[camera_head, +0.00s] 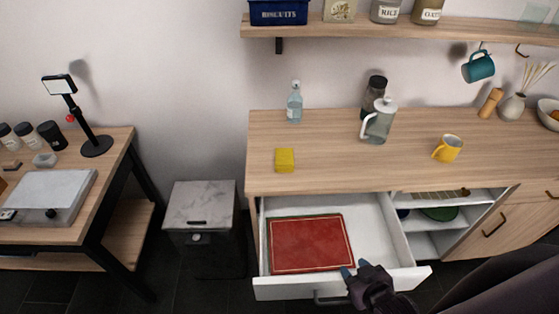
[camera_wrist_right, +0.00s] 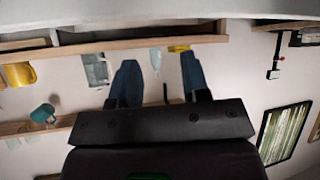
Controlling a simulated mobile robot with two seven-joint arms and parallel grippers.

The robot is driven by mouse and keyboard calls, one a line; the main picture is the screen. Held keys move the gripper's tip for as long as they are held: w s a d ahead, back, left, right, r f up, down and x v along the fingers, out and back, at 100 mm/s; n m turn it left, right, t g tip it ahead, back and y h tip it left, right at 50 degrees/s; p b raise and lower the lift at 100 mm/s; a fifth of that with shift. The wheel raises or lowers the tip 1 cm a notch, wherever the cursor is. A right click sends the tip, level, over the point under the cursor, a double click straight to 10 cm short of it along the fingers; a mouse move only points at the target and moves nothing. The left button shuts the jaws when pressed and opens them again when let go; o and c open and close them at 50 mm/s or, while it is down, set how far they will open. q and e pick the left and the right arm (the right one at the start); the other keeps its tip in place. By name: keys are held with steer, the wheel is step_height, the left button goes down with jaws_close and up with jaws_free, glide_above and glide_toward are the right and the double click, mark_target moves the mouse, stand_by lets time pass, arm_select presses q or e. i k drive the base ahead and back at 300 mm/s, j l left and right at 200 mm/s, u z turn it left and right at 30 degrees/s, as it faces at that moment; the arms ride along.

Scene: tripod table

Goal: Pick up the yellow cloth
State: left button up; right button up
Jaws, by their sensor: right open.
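The yellow cloth (camera_head: 285,160) is a small folded block lying flat on the wooden counter (camera_head: 330,180), near its front left. A yellow patch (camera_wrist_right: 179,48) at the counter edge in the right wrist view looks like the same cloth. My right gripper (camera_head: 355,268) is at the front of the open drawer, below and to the right of the cloth and apart from it. Its two blue fingers (camera_wrist_right: 160,78) are spread with nothing between them. My left gripper is not in view.
The open white drawer (camera_head: 375,220) holds a flat red item (camera_head: 310,244) and juts out below the cloth. A glass bottle (camera_head: 294,103), a pitcher (camera_head: 378,122) and a yellow mug (camera_head: 447,149) stand on the counter. The counter around the cloth is clear.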

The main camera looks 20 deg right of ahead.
mark_target(284, 158)
steer(key=j+z, duration=0.3)
steer(key=j, duration=0.55)
steer(key=j+z, duration=0.1)
steer(key=i+l, duration=0.1)
steer(key=i, duration=0.75)
